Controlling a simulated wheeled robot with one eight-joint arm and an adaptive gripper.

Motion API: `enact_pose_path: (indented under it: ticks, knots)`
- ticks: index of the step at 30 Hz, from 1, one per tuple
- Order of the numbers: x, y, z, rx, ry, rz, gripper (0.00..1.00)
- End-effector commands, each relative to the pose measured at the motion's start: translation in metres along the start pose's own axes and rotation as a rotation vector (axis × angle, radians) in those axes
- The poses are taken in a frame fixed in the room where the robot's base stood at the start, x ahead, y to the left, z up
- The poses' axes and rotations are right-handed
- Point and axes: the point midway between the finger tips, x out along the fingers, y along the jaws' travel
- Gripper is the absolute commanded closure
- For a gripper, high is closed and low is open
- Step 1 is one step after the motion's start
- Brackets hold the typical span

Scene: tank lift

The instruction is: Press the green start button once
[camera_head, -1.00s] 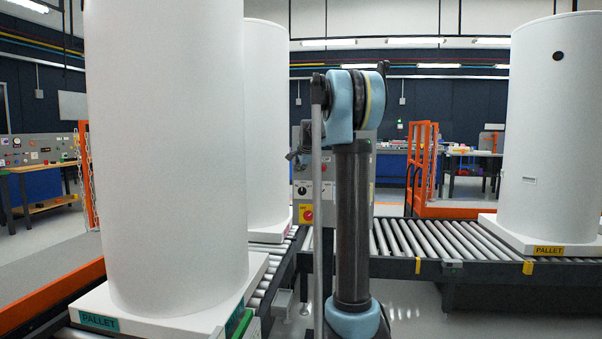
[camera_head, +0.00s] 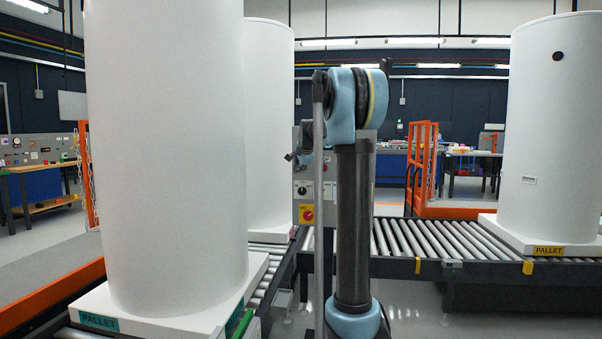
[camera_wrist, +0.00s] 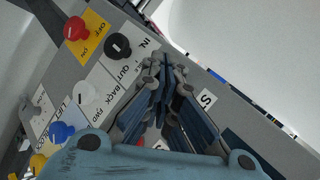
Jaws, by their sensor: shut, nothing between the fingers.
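The control panel (camera_wrist: 225,97) fills much of the wrist view, slanted, with labelled controls. It also shows in the head view (camera_head: 302,172), partly behind my arm. No green start button is visible in either view; a white label starting with "S" (camera_wrist: 206,99) sits just right of my fingers. My gripper (camera_wrist: 164,62) is shut and empty, its fingertips over the panel near the "IN" label. I cannot tell whether they touch it. Its fingers cover part of the panel, and a small patch of red shows low between them.
The panel also carries a red button on a yellow plate (camera_wrist: 75,29), a black knob (camera_wrist: 117,46), a white knob (camera_wrist: 84,93) and a blue knob (camera_wrist: 61,132). White tanks (camera_head: 165,150) stand on pallets on roller conveyors (camera_head: 420,238) at left and right.

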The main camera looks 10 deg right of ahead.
Motion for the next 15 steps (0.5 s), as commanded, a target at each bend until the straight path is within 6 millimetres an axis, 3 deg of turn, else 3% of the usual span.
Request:
enact_pose_path:
  ticks: [15]
  knots:
    - [-0.012,0.009,0.009,-0.001,0.000,0.000,1.00]
